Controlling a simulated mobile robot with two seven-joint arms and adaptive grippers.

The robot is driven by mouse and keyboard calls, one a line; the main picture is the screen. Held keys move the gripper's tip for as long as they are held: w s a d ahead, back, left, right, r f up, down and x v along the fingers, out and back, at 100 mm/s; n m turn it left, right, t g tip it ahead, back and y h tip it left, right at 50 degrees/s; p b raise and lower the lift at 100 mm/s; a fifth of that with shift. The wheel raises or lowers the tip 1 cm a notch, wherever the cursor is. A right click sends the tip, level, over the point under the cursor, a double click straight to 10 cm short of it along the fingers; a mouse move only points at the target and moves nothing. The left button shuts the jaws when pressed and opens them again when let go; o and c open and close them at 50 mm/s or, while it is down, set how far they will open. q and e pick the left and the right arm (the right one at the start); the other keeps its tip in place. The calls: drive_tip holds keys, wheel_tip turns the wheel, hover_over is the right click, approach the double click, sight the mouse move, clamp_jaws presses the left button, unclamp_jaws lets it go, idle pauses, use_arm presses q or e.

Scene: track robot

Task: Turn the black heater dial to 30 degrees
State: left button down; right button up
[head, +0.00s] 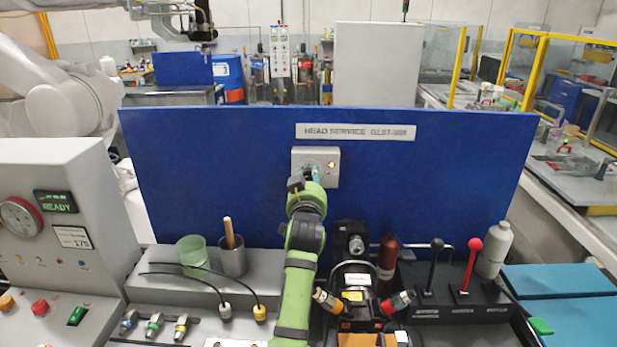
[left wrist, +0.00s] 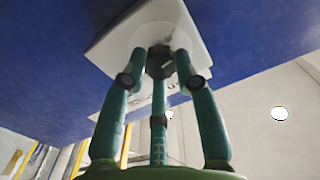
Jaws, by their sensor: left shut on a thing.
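My left gripper (head: 313,172) is at the left part of the box face and hides the dial there. In the left wrist view the teal fingers of my left gripper (left wrist: 160,75) are shut around the black dial (left wrist: 160,60) below the white box (left wrist: 142,28). The dial's pointer and scale cannot be read. My right gripper is not in view.
The blue panel (head: 220,140) carries a white label above the box. Below it stand a green cup (head: 192,255), a grey cup (head: 232,260), a red bottle (head: 387,257), a white bottle (head: 495,250) and black and red levers. A grey console (head: 100,220) stands at left.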

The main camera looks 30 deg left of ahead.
use_arm(q)
drive_tip(key=m, duration=0.1)
drive_tip(key=r+m, duration=0.1)
drive_tip(key=m, duration=0.1)
drive_tip(key=shift+r+m+t+p, duration=0.2)
drive_tip(key=shift+m+t+p, duration=0.1)
drive_tip(key=shift+p, duration=0.1)
drive_tip(key=shift+m, duration=1.9)
drive_tip(key=shift+f, duration=0.1)
drive_tip(key=c, duration=0.9)
unclamp_jaws()
drive_tip(key=shift+w, duration=0.1)
drive_tip(key=shift+w+f, duration=0.2)
drive_tip(key=shift+f, duration=0.2)
drive_tip(key=v, duration=1.2)
drive_tip(key=shift+r, duration=0.15)
